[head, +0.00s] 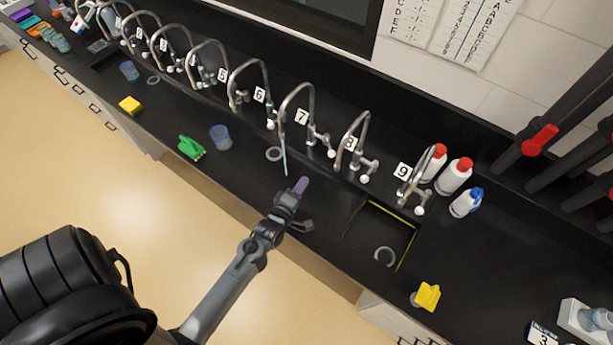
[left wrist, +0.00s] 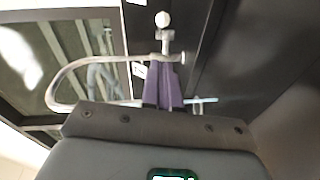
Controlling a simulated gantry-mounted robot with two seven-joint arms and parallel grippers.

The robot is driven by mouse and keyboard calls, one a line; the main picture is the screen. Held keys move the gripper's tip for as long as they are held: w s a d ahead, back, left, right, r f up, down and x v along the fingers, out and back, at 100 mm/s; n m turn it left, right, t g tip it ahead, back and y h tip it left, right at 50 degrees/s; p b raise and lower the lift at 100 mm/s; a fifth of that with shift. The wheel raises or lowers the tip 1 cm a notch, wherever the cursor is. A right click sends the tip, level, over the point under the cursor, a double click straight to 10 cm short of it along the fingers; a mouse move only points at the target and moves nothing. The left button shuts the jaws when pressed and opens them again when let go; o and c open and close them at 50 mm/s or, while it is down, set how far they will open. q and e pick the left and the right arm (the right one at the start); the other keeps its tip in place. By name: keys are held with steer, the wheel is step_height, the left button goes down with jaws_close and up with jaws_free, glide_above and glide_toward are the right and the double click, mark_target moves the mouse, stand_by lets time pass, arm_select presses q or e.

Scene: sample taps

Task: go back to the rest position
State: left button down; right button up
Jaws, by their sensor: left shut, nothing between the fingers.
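My left gripper (head: 301,187) is over the counter's front part, near tap 7 (head: 283,112) and left of the right-hand sink. Its purple fingers are shut with nothing between them. In the left wrist view the shut fingers (left wrist: 164,86) point towards a tap (left wrist: 60,82) with a white-ended handle (left wrist: 163,20). I cannot tell whether they touch it. A thin pale-blue stream (head: 285,158) hangs below the spout of tap 7. My right gripper is not in view.
Numbered taps line the black counter (head: 480,300). The right sink (head: 408,238), a yellow object (head: 428,296), white bottles (head: 454,177), a blue cup (head: 220,137) and a green brush (head: 191,147) are around my arm. Open floor (head: 150,210) lies in front.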

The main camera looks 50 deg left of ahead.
arm_select(q)
steer(key=s+d+r+m+g+h+p, duration=0.1)
steer(key=s+d+r+m+h+p, duration=0.15)
steer(key=d+r+m+p, duration=0.35)
steer(key=s+d+r+m+g+h+p, duration=0.2)
steer(key=r+m+h+p, duration=0.1)
steer(key=r, duration=0.6)
steer(key=s+d+r+m+g, duration=0.1)
steer(key=s+d+m+g, duration=0.1)
steer(key=s+m+g, duration=0.2)
steer(key=s+d+r+m+g, duration=0.2)
steer(key=s+m+g, duration=0.3)
steer(key=s+m, duration=0.4)
steer(key=shift+s+d+r+p, duration=0.2)
steer(key=shift+s+d+p, duration=0.25)
steer(key=shift+s, duration=0.25)
